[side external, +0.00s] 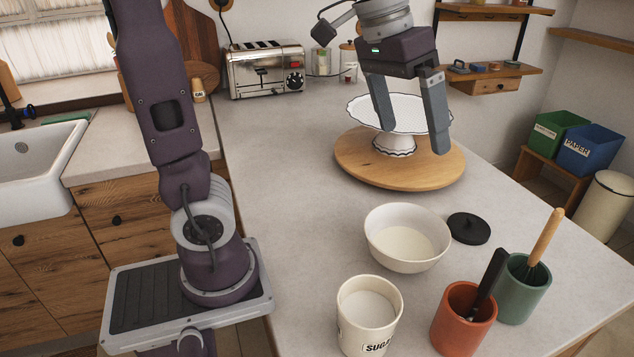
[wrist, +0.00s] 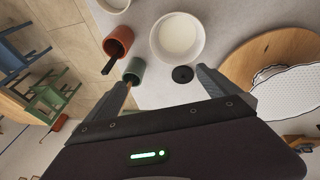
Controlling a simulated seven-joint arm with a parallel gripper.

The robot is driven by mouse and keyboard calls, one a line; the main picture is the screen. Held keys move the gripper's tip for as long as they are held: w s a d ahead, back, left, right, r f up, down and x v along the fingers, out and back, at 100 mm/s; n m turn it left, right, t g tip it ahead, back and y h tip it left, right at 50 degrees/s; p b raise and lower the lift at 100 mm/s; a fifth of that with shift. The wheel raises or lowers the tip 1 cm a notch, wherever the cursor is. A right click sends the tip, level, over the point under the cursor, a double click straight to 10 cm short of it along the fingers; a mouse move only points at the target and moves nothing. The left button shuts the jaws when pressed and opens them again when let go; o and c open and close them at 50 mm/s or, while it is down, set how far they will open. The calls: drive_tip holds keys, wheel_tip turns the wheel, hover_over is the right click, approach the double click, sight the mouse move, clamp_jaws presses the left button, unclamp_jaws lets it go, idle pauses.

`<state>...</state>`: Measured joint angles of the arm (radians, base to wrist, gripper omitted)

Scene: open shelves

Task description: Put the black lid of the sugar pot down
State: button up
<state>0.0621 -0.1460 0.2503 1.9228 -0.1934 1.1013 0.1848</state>
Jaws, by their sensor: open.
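The black lid (side external: 468,228) lies flat on the grey counter, just right of a cream bowl, with its small knob up. It also shows in the wrist view (wrist: 183,74), between and beyond my fingertips. The cream sugar pot (side external: 369,315) stands uncovered at the front of the counter with white contents. It shows partly at the top edge of the wrist view (wrist: 113,3). My gripper (side external: 412,138) is open and empty, high above the counter, in front of the cake stand in the side view and apart from the lid.
The bowl (side external: 405,238) stands beside the lid. A red pot (side external: 463,320) with a dark-handled utensil and a green pot (side external: 522,290) with a whisk stand at the front right. A cake stand (side external: 394,143) sits on a round wooden board (side external: 345,165) behind. The counter's left middle is clear.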

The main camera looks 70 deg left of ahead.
drive_tip(key=s+d+f+t+y, duration=0.1)
drive_tip(key=s+f, duration=0.2)
drive_tip(key=s, duration=0.4)
drive_tip(key=s+f+t, duration=0.1)
drive_tip(key=s+f, duration=0.2)
drive_tip(key=s, duration=0.5)
drive_tip(key=shift+d+m+y, duration=0.4)
